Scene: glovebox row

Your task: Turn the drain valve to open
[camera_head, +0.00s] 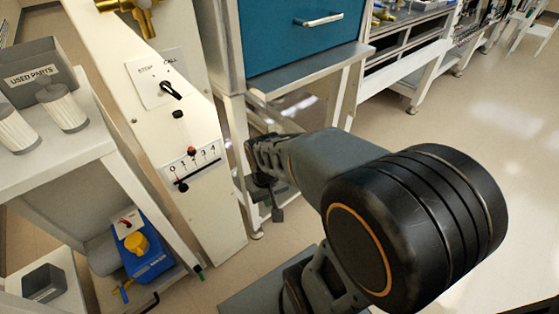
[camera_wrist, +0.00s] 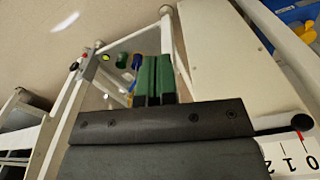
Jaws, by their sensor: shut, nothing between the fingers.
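A brass valve-like fitting (camera_head: 135,10) sits at the top of the white panel in the head view, cut off by the frame edge. No label names it, so I cannot tell whether it is the drain valve. My gripper (camera_wrist: 156,60) shows in the wrist view with its green fingers together and nothing between them. In the head view my arm's dark end is right of the white panel, low beside the slider scale. The fingers touch nothing that I can see.
The white panel (camera_head: 215,220) carries a black rotary switch (camera_head: 171,90) and a numbered slider scale (camera_head: 190,165). A blue unit with a yellow knob (camera_head: 137,243) stands low left. A used-parts bin (camera_head: 35,75) and filters are on the left shelf. Open floor lies right.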

